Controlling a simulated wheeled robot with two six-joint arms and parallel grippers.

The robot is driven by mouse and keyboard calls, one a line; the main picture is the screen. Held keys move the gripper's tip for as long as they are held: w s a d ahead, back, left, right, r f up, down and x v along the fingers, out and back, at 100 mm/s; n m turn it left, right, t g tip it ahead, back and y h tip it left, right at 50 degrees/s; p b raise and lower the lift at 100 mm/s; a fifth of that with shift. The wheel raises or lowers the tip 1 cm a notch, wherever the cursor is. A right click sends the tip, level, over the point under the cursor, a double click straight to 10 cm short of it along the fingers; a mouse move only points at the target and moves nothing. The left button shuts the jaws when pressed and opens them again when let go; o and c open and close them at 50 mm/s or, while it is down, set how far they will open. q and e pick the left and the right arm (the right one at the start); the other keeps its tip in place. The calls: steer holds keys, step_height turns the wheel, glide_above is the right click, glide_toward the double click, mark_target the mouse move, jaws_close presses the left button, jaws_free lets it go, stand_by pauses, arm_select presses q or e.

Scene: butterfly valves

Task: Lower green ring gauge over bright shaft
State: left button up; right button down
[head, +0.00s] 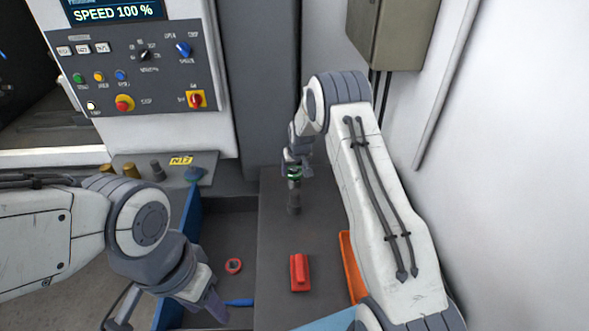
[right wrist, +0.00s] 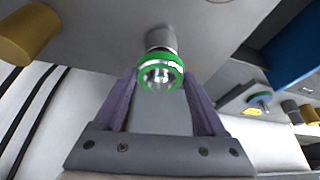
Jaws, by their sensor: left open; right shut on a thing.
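The green ring gauge (head: 294,173) is held by my right gripper (head: 291,160) at the top of an upright dark grey shaft (head: 294,197). In the right wrist view, the green ring (right wrist: 160,62) lies between the purple fingers of my right gripper (right wrist: 164,92). A bright metal end (right wrist: 160,76) shows inside the ring, with the grey shaft body (right wrist: 161,39) beyond it. I cannot tell how far the ring is around the shaft. My left gripper (head: 212,305) is open and empty, low in the head view, apart from the shaft.
A red block (head: 299,272) lies on the dark bench (head: 272,235), near an orange tray (head: 349,262). A red ring (head: 233,266) and a blue item (head: 238,302) lie to the left. A control panel (head: 130,75) stands behind; a grey box (head: 391,32) hangs at back right.

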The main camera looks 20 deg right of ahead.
steer(key=shift+f+b, duration=0.45)
steer(key=shift+f, duration=0.1)
jaws_free()
steer(key=b+v, duration=0.3)
steer(key=v, duration=0.7)
steer(key=shift+r, duration=0.25)
